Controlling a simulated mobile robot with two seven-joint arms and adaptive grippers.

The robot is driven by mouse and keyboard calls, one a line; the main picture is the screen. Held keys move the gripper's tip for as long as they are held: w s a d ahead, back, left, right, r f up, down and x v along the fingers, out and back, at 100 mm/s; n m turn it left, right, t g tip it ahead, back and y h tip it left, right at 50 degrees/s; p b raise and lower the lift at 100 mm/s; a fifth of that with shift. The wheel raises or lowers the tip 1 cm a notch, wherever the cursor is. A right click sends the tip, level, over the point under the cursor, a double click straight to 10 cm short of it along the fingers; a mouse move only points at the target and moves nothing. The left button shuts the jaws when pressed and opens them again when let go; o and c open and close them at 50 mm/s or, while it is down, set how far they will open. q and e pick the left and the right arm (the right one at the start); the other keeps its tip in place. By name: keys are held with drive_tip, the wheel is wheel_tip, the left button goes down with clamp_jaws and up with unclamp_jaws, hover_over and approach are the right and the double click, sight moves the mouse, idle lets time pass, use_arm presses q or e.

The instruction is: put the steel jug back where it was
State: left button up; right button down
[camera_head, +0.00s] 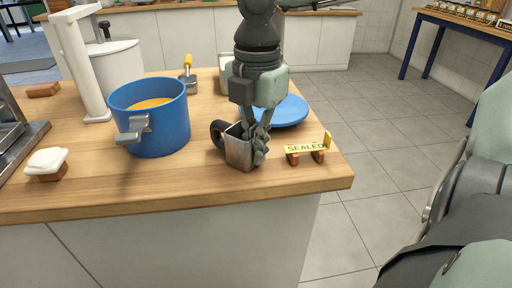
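The steel jug (238,153), a small squarish metal vessel with a dark handle on its left, is near the front edge of the wooden counter. It looks upright; I cannot tell whether its base touches the wood. My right gripper (256,145) points down at the jug's right side, its fingers close together on the right wall and rim. The fingers hide part of that wall. My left gripper is not in view.
A blue pot (165,128) with orange-yellow contents stands left of the jug. A blue plate (290,111) lies behind the gripper. A yellow "SEALED" sign (307,148) on brown blocks stands at right, near the counter's (200,184) edge. A white-topped block (48,162) is at left.

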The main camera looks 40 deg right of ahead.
drive_tip(key=c, duration=2.2)
unclamp_jaws()
drive_tip(key=o, duration=0.5)
drive_tip(key=shift+c, duration=0.2)
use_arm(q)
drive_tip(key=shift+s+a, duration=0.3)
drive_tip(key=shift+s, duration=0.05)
use_arm(e)
drive_tip(key=shift+r+p, duration=0.15)
drive_tip(key=shift+p, duration=0.15)
drive_tip(key=shift+r, duration=0.4)
wheel_tip(320, 180, up, 11)
drive_tip(key=shift+f, duration=0.15)
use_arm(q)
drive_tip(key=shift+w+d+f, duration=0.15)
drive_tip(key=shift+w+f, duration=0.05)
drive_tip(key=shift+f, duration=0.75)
use_arm(e)
drive_tip(key=shift+r, duration=0.25)
